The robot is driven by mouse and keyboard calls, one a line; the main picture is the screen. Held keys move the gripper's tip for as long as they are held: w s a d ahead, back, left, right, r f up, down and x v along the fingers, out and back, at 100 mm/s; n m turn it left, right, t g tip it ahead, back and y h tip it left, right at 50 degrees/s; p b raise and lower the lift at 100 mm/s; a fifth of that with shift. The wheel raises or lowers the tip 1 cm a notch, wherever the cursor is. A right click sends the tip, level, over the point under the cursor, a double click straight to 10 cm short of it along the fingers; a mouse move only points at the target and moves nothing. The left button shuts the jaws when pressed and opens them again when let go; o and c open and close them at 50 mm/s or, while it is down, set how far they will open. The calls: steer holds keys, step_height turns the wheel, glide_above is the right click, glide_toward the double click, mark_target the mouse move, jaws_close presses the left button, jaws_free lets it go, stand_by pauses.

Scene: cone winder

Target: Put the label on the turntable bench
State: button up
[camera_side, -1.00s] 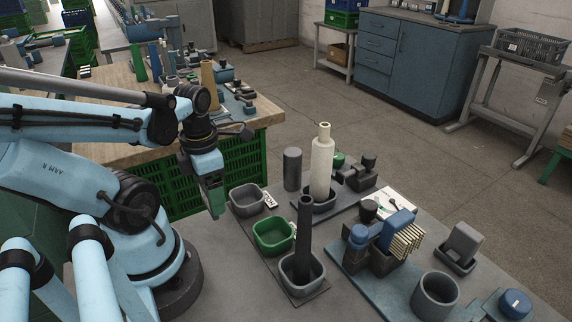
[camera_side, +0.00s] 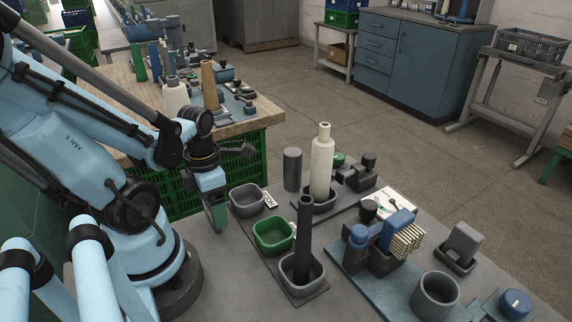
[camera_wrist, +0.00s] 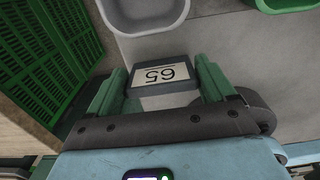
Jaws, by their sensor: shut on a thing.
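My gripper (camera_wrist: 158,85) is shut on a small dark label (camera_wrist: 146,87) with a pale face reading 65, seen upside down in the wrist view. The two green fingers press its left and right ends. In the side view my gripper (camera_side: 216,222) points down at the left edge of the grey bench (camera_side: 230,262), left of a grey bin (camera_side: 248,200); the held label is hard to make out there. A wooden-topped bench (camera_side: 118,88) stands behind. I cannot tell which bench is the turntable bench.
A green bin (camera_side: 273,236) and a grey holder with a dark rod (camera_side: 304,245) stand right of my gripper. A cream cone (camera_side: 321,165) rises behind them. A blue mat (camera_side: 350,262) with fixtures lies further right. Green crates (camera_side: 185,185) are under the wooden bench.

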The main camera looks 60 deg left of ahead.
steer(key=o, duration=1)
steer(key=shift+c, duration=0.2)
steer(key=shift+r, duration=0.1)
steer(key=shift+r, duration=5.95)
steer(key=w+d+m+t, duration=0.3)
steer(key=w+m, duration=0.4)
steer(key=m, duration=1.1)
steer(key=w+d+m+t, duration=0.4)
steer(key=w+d+m, duration=0.2)
steer(key=m, duration=1.2)
steer(key=shift+w+d+f, duration=0.25)
steer(key=shift+w+f, duration=0.05)
steer(key=shift+w, duration=0.45)
